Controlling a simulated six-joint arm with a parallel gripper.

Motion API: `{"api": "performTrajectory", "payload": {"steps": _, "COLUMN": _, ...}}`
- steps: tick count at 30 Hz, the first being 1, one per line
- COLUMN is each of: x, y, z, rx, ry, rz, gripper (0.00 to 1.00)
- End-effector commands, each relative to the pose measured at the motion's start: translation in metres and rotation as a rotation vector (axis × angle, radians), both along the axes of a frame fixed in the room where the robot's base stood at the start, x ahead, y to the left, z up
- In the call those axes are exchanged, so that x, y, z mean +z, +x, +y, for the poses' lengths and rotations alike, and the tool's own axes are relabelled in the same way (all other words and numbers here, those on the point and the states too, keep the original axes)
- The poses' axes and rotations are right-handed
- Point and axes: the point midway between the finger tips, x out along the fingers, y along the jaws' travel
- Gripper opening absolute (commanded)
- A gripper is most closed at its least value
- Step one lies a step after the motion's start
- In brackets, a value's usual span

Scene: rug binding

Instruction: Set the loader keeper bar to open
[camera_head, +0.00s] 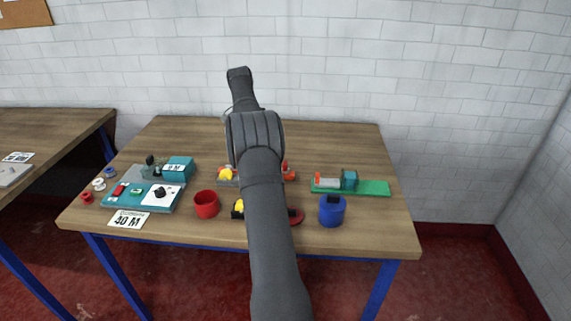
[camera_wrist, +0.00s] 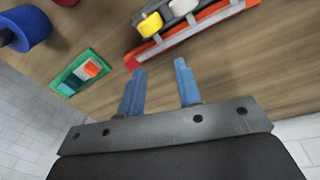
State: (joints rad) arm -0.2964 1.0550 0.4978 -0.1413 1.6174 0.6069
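In the wrist view, a grey tray-like fixture (camera_wrist: 188,30) holds a yellow roll (camera_wrist: 150,24) and a pale roll (camera_wrist: 183,6). A long orange-red bar (camera_wrist: 200,32) runs along its near side; it may be the loader keeper bar, but I cannot tell its setting. My gripper (camera_wrist: 160,64) shows its two blue fingers apart with nothing between them. In the picture, the fingertips lie just below the bar's left end; I see no contact. In the head view my arm hides the middle of the fixture (camera_head: 228,183), and the fingers are hidden.
A green base with small blocks (camera_head: 372,187) and a blue pot (camera_head: 332,212) stand right. A red cup (camera_head: 206,204) and a teal panel (camera_head: 120,196) are left, with a "40 M" card (camera_head: 128,219). The back of the wooden table (camera_head: 330,140) is clear.

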Motion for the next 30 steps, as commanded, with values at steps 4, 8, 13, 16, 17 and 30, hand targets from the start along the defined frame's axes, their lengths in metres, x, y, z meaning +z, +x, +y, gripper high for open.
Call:
{"api": "performTrajectory", "payload": {"steps": 4, "x": -0.028, "y": 0.011, "z": -0.074, "rx": -0.348, "ry": 0.213, "rz": 0.098, "gripper": 0.02}}
{"api": "performTrajectory", "payload": {"steps": 8, "x": -0.041, "y": 0.016, "z": -0.131, "rx": -0.646, "ry": 0.400, "rz": 0.190, "gripper": 0.00}}
{"api": "performTrajectory", "payload": {"steps": 13, "x": -0.045, "y": 0.020, "z": -0.200, "rx": -0.980, "ry": 0.622, "rz": 0.309, "gripper": 0.00}}
{"api": "performTrajectory", "payload": {"steps": 16, "x": -0.044, "y": 0.020, "z": -0.228, "rx": -1.112, "ry": 0.719, "rz": 0.366, "gripper": 0.00}}
{"api": "performTrajectory", "payload": {"steps": 17, "x": -0.043, "y": 0.020, "z": -0.235, "rx": -1.142, "ry": 0.741, "rz": 0.379, "gripper": 0.00}}
{"api": "performTrajectory", "payload": {"steps": 30, "x": -0.065, "y": 0.020, "z": -0.228, "rx": -1.228, "ry": 0.808, "rz": 0.425, "gripper": 0.00}}
